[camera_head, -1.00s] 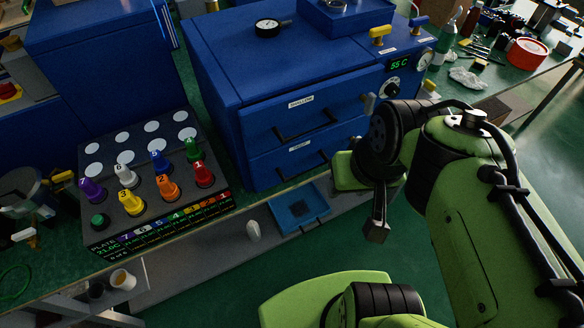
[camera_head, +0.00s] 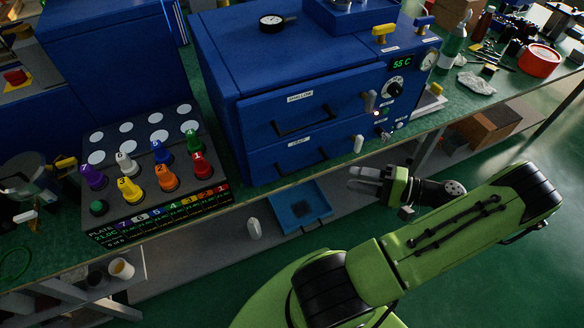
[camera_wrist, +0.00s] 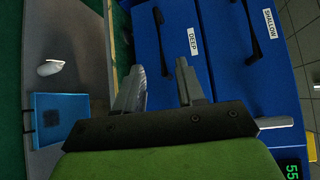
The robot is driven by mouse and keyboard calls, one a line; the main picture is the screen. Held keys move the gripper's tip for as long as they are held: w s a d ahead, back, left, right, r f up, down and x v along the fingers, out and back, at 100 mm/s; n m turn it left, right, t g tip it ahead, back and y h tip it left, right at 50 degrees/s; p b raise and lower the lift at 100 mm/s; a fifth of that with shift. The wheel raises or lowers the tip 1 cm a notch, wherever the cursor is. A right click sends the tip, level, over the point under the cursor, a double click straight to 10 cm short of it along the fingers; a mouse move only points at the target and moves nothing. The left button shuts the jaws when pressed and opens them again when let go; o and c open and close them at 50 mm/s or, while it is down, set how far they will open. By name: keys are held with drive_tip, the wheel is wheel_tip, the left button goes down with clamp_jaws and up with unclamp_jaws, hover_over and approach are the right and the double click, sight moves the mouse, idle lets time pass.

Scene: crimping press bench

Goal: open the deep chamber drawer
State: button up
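The blue chamber has two drawers, both closed. The deep drawer (camera_head: 262,165) is the lower one, with a dark bar handle (camera_head: 302,167) and a white DEEP label (camera_head: 299,142). My gripper (camera_head: 352,178) is in front of the bench, right of and below that handle, with its fingers pointing left. In the wrist view my gripper (camera_wrist: 160,66) is open and empty. The handle of the deep drawer (camera_wrist: 158,18) shows there beyond the gap between the fingertips, and the drawer front (camera_wrist: 207,65) fills the middle. No contact is visible.
The shallow drawer (camera_head: 345,98) with its handle (camera_head: 305,122) is just above. A white peg-like part (camera_head: 358,144) sticks out right of the deep drawer. A blue tray (camera_head: 299,206) and a white object (camera_head: 254,229) lie on the shelf below. The plate with colored knobs (camera_head: 150,210) stands left.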

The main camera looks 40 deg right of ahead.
sight(303, 167)
drive_tip(key=b+x, duration=0.1)
drive_tip(key=x, duration=1.3)
drive_tip(key=shift+w+a+f+b, duration=0.1)
drive_tip(key=shift+w+a+b, duration=0.1)
drive_tip(key=shift+w+b, duration=0.15)
clamp_jaws()
